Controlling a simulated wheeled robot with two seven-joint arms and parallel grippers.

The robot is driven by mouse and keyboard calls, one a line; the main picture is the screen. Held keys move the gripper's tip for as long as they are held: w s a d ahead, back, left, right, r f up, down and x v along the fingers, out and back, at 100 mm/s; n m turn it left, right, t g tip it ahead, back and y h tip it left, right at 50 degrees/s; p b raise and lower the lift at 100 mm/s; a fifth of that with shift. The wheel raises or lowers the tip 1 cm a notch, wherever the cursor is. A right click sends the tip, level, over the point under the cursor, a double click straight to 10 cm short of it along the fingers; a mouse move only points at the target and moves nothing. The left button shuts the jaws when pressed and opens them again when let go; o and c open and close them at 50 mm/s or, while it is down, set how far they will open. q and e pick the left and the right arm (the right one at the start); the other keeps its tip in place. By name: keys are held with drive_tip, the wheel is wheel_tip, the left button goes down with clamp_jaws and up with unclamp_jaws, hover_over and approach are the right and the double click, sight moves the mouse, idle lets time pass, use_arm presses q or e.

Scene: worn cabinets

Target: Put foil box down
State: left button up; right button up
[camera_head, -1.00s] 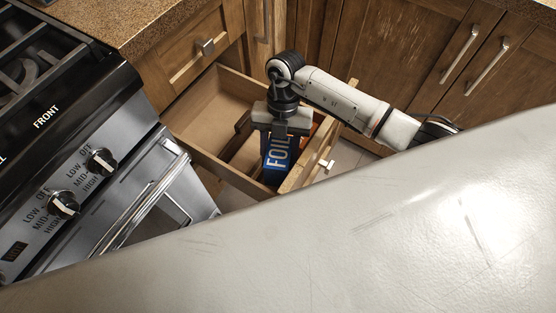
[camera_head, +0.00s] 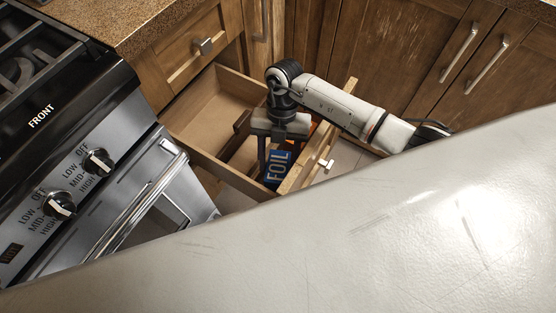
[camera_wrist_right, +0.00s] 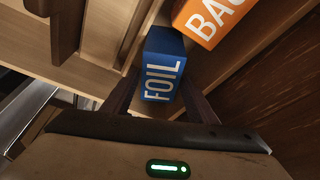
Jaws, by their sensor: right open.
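The blue foil box (camera_head: 278,165) is in the open wooden drawer (camera_head: 211,162), near the drawer front. In the right wrist view the foil box (camera_wrist_right: 162,68) shows its "FOIL" label between my fingers. My right gripper (camera_head: 274,160) reaches down into the drawer and is open around the foil box, with a finger to either side of it. The wrist view also shows the right gripper (camera_wrist_right: 165,100). The underside of the box is hidden, so its contact with the drawer floor cannot be seen. My left gripper is not in view.
An orange box (camera_wrist_right: 207,20) lies beside the foil box in the drawer. A wooden divider (camera_head: 238,138) stands in the drawer. The stove (camera_head: 75,170) is at the left, and closed cabinets (camera_head: 400,50) are behind. A large pale surface fills the foreground.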

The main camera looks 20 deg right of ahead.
drive_tip(key=p+v, duration=0.1)
drive_tip(key=v, duration=1.1)
drive_tip(key=shift+a, duration=0.1)
